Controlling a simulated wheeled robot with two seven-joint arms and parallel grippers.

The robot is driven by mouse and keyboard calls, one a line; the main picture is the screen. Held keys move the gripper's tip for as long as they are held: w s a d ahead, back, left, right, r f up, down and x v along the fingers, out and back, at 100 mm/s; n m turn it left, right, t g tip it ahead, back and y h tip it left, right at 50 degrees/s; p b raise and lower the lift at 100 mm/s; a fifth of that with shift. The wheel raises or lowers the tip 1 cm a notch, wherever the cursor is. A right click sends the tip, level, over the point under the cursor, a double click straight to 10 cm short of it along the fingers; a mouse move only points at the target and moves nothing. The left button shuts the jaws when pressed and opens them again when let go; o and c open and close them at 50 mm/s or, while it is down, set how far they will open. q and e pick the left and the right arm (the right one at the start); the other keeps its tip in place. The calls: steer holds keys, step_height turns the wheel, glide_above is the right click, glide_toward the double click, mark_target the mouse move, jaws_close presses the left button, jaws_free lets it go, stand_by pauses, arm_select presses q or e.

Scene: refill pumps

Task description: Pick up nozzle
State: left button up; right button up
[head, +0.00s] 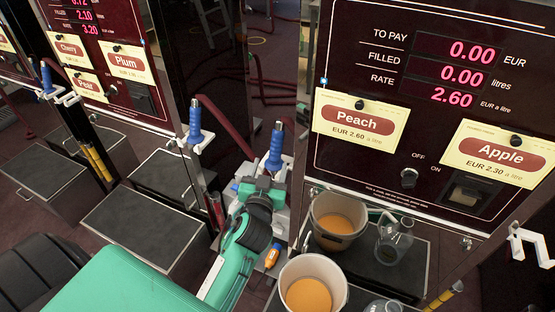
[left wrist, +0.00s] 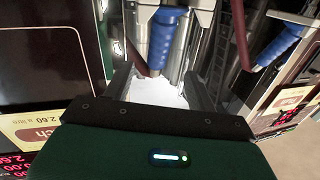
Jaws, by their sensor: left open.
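A nozzle with a blue grip (head: 275,151) stands upright in a white holder on the left side of the Peach and Apple pump. My left gripper (head: 264,183) is open just below and in front of that blue grip. In the left wrist view the blue grip (left wrist: 164,42) shows beyond the open fingers, with a white surface between them. I cannot tell whether the fingers touch the nozzle. A second blue-gripped nozzle (head: 195,121) hangs on the neighbouring pump; a blue grip also shows at the right of the wrist view (left wrist: 282,47). My right gripper is out of view.
The pump panel (head: 392,157) carries Peach and Apple cards and a switch. On its tray stand a grey bucket (head: 337,245) with orange liquid and a glass flask (head: 394,243). A white bucket (head: 336,282) with orange liquid is in front. A third nozzle (head: 46,77) is far left.

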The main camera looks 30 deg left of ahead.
mark_target(276, 147)
arm_select(q)
steer(key=x, duration=0.5)
steer(key=shift+w+a, duration=0.1)
steer(key=shift+p+x, duration=0.75)
steer(key=shift+x, duration=1.85)
steer(key=c, duration=1.2)
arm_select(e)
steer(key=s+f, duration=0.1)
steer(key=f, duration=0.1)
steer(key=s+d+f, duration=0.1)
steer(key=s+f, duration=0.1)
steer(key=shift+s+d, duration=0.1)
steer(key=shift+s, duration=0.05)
